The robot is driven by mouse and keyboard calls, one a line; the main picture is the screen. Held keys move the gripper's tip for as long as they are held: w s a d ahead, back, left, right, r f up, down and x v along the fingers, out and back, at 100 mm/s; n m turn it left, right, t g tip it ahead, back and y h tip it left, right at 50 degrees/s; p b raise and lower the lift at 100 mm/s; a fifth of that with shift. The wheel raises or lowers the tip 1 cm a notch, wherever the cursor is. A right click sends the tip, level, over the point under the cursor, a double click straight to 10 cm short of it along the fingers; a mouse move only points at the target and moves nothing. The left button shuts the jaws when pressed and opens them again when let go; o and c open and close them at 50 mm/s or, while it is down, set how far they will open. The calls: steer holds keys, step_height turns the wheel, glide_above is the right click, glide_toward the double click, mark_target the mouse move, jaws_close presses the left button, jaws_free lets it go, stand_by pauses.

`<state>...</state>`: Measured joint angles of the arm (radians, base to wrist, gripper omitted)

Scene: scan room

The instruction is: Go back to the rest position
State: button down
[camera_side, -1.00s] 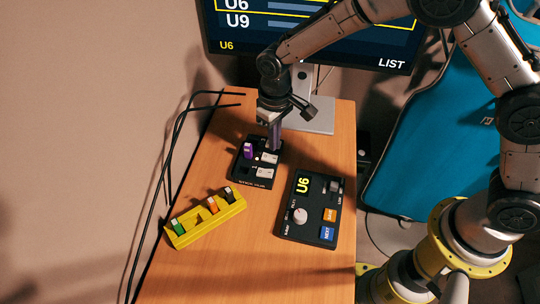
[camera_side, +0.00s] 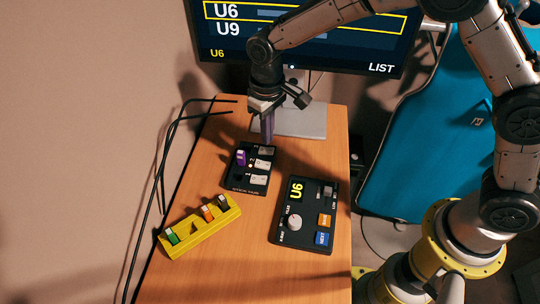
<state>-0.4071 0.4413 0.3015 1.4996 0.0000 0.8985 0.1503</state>
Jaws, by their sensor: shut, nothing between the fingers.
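My gripper (camera_side: 267,139) points down over the back edge of a black hub (camera_side: 243,189) on the wooden table. Its fingers look shut and hold nothing that I can see. The fingertips are close above or beside the hub's back end; I cannot tell if they touch. The hub carries a purple stick (camera_side: 241,158) on its left side and pale, white-labelled pieces (camera_side: 259,179) on its right.
A yellow rack (camera_side: 205,233) with green and orange sticks lies at the front left. A black control box (camera_side: 306,213) reading U6, with a knob and buttons, is at the right. A monitor (camera_side: 320,50) stands behind. Black cables (camera_side: 168,150) run along the left edge.

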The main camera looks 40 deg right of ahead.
steer(key=d+r+m+t, duration=0.15)
steer(key=d+r, duration=0.25)
steer(key=r, duration=0.6)
steer(key=s+d+r+m+t, duration=0.1)
steer(key=s+d+r+t, duration=0.2)
steer(key=s+d+r, duration=0.7)
steer(key=s+d+r+t, duration=0.1)
steer(key=s+d+r, duration=0.2)
steer(key=s, duration=0.4)
steer(key=s+d+f, duration=0.1)
steer(key=s+f, duration=0.5)
steer(key=s, duration=0.3)
steer(key=shift+s+d+f, duration=0.2)
steer(key=shift+s+d, duration=0.1)
steer(key=shift+s, duration=0.1)
